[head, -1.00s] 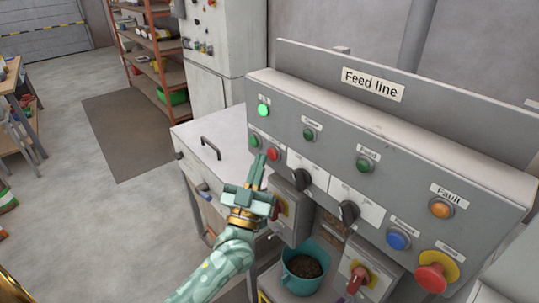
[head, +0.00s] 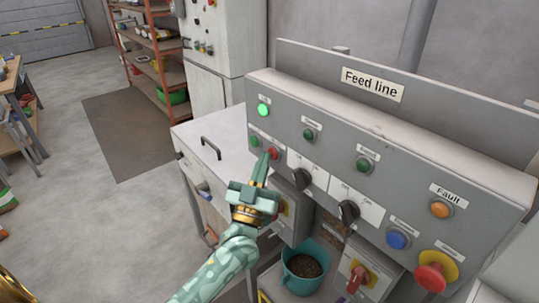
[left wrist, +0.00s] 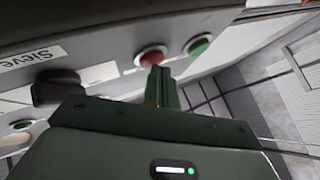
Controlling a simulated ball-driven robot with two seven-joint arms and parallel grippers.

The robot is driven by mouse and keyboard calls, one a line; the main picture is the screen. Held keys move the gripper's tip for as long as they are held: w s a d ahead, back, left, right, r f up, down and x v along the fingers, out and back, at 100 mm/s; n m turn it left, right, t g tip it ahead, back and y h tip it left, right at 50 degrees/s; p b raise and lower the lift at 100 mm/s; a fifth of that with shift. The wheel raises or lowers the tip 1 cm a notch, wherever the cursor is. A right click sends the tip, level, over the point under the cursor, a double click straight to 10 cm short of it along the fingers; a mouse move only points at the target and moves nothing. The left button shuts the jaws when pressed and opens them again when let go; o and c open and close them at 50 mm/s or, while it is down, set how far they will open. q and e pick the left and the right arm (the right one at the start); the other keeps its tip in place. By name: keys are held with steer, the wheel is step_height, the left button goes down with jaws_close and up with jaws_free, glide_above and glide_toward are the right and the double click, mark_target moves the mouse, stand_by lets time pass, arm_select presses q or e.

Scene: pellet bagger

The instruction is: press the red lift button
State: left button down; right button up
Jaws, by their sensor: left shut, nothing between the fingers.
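The red button (head: 273,153) is on the left part of the grey Feed line panel (head: 320,133), just right of a green button (head: 254,141). My left gripper (head: 262,160) is shut and empty, its fingertips at the lower left of the red button. In the left wrist view the fingertips (left wrist: 157,72) overlap the lower edge of the red button (left wrist: 151,56). I cannot tell whether they touch it. The green button (left wrist: 199,44) is clear to its right there. My right gripper is not in view.
A black selector knob (head: 302,178) sits right of the red button; it also shows in the left wrist view (left wrist: 58,87). A red-and-yellow stop button (head: 434,271) is at the lower right. A teal bucket of pellets (head: 290,280) stands below the panel.

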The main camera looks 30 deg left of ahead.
arm_select(q)
steer(key=shift+s+a+p, duration=0.25)
steer(key=shift+s+p, duration=0.2)
steer(key=shift+s, duration=0.2)
steer(key=s+a+p, duration=0.2)
steer(key=s, duration=0.3)
steer(key=shift+s+a+p, duration=0.2)
steer(key=shift+s+p, duration=0.1)
steer(key=shift+p, duration=0.05)
stand_by(0.4)
